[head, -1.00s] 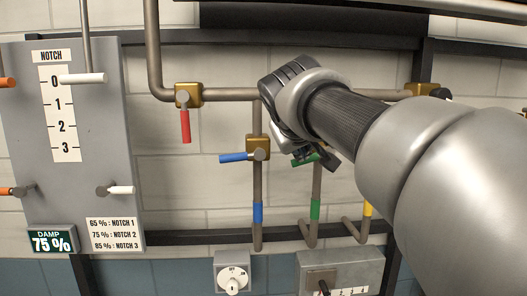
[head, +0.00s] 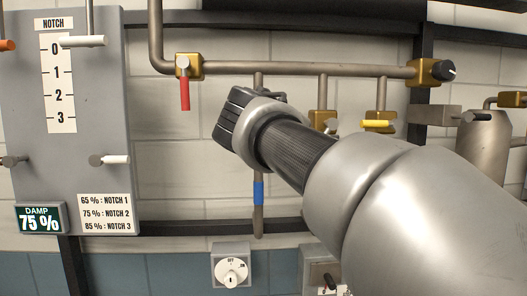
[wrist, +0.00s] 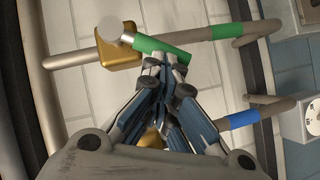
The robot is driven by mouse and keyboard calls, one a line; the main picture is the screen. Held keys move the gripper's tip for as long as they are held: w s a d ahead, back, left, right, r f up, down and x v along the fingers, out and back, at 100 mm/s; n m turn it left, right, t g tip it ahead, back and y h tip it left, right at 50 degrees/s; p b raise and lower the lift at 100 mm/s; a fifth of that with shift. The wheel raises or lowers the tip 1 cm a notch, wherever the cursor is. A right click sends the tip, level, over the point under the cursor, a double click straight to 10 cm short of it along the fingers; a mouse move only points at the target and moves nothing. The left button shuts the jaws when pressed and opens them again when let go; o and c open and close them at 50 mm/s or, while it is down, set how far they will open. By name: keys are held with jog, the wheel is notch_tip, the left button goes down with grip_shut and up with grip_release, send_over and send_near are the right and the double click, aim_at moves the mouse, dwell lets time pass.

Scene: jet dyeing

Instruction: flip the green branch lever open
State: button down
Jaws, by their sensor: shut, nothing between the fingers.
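The green branch lever (wrist: 160,47) sits on a brass valve block (wrist: 121,45) with a round grey pivot in the wrist view. It points along the branch pipe, which has a green band (wrist: 228,31), at a slant to that pipe. My gripper (wrist: 168,62) is shut and empty, with its fingertips at the lever's side near its free end. I cannot tell whether they touch. In the head view my gripper (head: 232,118) hides the blue lever's valve. The green lever's brass valve (head: 322,121) shows just above my arm, while the lever itself is hidden there.
A red lever (head: 185,94) hangs down at left and a yellow lever (head: 378,124) lies sideways at right. A blue-banded pipe (wrist: 240,118) runs close beside my gripper. The grey notch panel (head: 105,120) stands at left. A dial box (head: 231,266) sits below.

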jog(key=d+f+n+b, duration=0.1)
jog(key=b, duration=0.1)
jog(key=d+f+n+t+h+b, duration=0.1)
jog(key=b, duration=0.2)
jog(key=shift+f+n+h, duration=0.15)
jog(key=shift+n+h, duration=0.15)
jog(key=shift+d+f+b, duration=0.2)
jog(key=shift+b, duration=0.35)
dwell(0.4)
dwell(0.5)
